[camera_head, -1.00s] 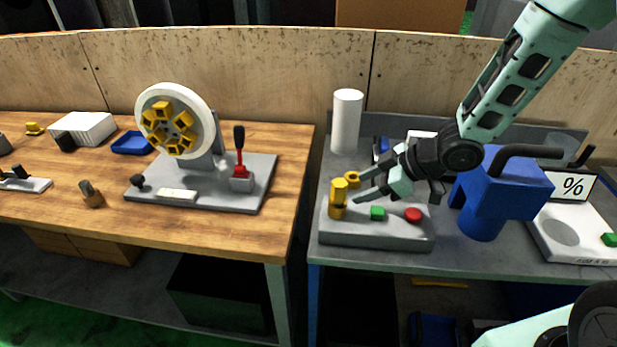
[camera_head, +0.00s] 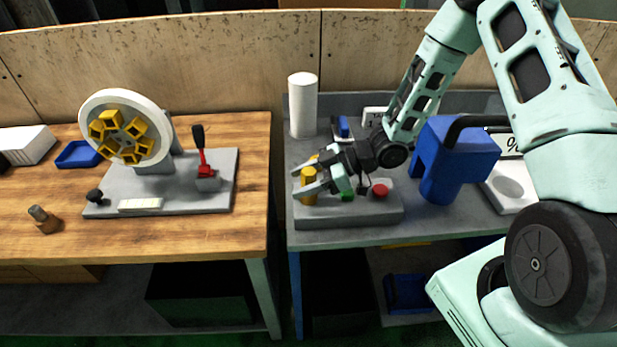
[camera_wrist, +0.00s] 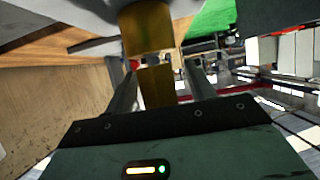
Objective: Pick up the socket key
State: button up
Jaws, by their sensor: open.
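The socket key (camera_head: 309,199), which I take to be the upright yellow piece, stands at the left end of a grey control block (camera_head: 350,214) on the grey table. My gripper (camera_head: 300,182) reaches it from the right, with its fingers at the height of its upper part and partly covering it. In the wrist view the yellow piece (camera_wrist: 155,85) lies between the two spread fingers of my gripper (camera_wrist: 162,88). The fingers look open, with a gap beside the piece; contact is not clear.
A green button (camera_head: 348,196) and a red button (camera_head: 380,191) sit on the block under my gripper. A white cylinder (camera_head: 303,105) stands behind, and a blue machine (camera_head: 452,165) stands to the right. The wooden table (camera_head: 225,232) holds a fixture with a white wheel (camera_head: 95,108).

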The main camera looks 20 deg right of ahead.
jog(key=shift+a+f, duration=0.15)
jog(key=shift+a, duration=0.05)
jog(key=c, duration=1.1)
